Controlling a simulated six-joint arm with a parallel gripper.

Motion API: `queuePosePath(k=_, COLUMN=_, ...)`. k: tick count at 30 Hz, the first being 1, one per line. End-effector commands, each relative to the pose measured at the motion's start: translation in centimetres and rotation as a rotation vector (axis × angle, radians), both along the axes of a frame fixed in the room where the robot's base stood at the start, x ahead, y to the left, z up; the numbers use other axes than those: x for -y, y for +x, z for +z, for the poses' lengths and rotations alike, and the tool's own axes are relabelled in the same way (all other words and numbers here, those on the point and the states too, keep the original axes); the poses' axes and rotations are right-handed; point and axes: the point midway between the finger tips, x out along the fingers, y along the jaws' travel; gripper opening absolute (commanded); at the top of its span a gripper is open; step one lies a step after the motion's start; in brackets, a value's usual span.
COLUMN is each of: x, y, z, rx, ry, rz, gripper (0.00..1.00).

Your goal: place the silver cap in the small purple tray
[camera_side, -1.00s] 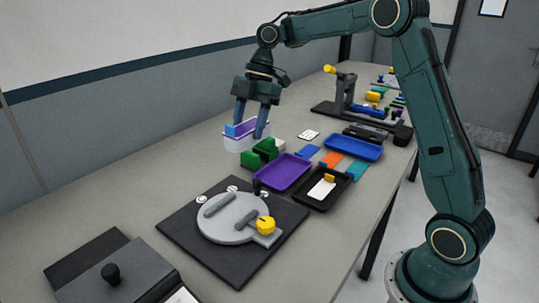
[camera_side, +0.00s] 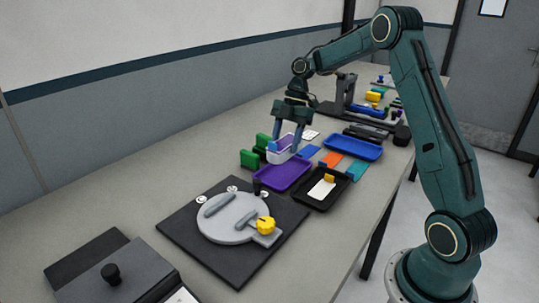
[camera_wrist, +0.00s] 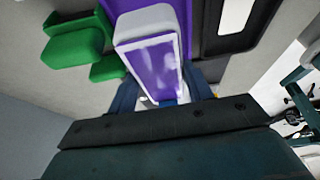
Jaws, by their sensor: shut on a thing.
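My gripper (camera_side: 285,150) is shut on a small white box with a purple, glossy face (camera_side: 283,147). In the wrist view the box (camera_wrist: 152,55) sits between my two blue fingers, its white rim facing the camera. The box is at the back edge of a purple tray (camera_side: 283,174); whether it touches the tray or is just above it, I cannot tell. The purple tray lies flat and looks empty. I cannot make out a silver cap for sure; small pale round pieces (camera_side: 232,188) lie on the dark plate.
Green blocks (camera_side: 250,159) stand left of the box. A black tray (camera_side: 322,190) with a white card and a blue tray (camera_side: 354,148) are to the right. A grey round fixture (camera_side: 232,216) with a yellow knob is in front. The table's left back is clear.

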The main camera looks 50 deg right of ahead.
Motion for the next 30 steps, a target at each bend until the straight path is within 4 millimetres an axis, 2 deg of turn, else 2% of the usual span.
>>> queuePosePath(k=6, x=0.0, y=0.0, z=-2.3, rx=-0.002, ry=0.0, rz=0.001, gripper=0.26)
queuePosePath(k=14, x=0.0, y=0.0, z=-2.8, rx=-0.001, ry=0.0, rz=0.0, gripper=0.26)
queuePosePath(k=24, x=-0.1, y=-0.1, z=-6.1, rx=-0.003, ry=0.001, rz=0.0, gripper=0.26)
queuePosePath(k=30, x=0.0, y=0.0, z=-6.6, rx=-0.001, ry=-0.001, rz=0.0, gripper=0.26)
